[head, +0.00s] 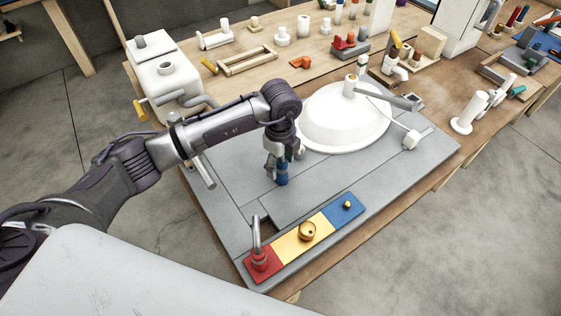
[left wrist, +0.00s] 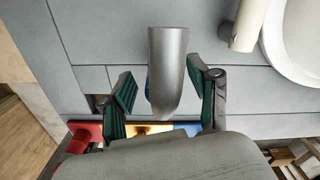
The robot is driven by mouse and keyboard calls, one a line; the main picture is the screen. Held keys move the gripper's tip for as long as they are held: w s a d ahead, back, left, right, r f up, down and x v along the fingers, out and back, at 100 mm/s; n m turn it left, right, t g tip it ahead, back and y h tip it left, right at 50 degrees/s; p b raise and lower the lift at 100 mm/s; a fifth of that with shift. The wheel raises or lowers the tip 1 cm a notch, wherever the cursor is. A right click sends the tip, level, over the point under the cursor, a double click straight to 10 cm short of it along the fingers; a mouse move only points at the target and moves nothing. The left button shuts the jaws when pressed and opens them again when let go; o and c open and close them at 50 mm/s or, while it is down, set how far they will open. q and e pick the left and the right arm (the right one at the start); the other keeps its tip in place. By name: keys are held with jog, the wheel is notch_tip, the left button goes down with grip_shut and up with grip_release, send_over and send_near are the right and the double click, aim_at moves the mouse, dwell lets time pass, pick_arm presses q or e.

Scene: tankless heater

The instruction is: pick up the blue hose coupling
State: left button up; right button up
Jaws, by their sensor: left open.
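The blue hose coupling (head: 281,175) stands on the grey panel (head: 232,218), below my left gripper (head: 280,157) in the head view. The gripper points down at it and covers its upper part. In the left wrist view, the two green-padded fingers of the left gripper (left wrist: 162,85) are open, one on each side of a silver cylinder (left wrist: 168,70). A gap shows between the cylinder and each pad. Only a thin blue sliver shows at the cylinder's left edge; the rest of the coupling is hidden there. My right gripper is not in view.
A red, yellow and blue strip (head: 285,248) with a metal spout and brass fittings lies at the panel's front. A white basin (head: 345,118) stands right of the gripper. A white heater-like unit (head: 165,88) is at the back left. Bare panel lies between gripper and strip.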

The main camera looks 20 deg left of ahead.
pick_arm(q)
jog(key=shift+d+f, duration=0.1)
jog(key=shift+f, duration=0.55)
jog(key=c, duration=1)
grip_shut()
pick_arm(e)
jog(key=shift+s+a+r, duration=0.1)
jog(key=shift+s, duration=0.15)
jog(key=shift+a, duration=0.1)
pick_arm(q)
jog(key=shift+r, duration=0.1)
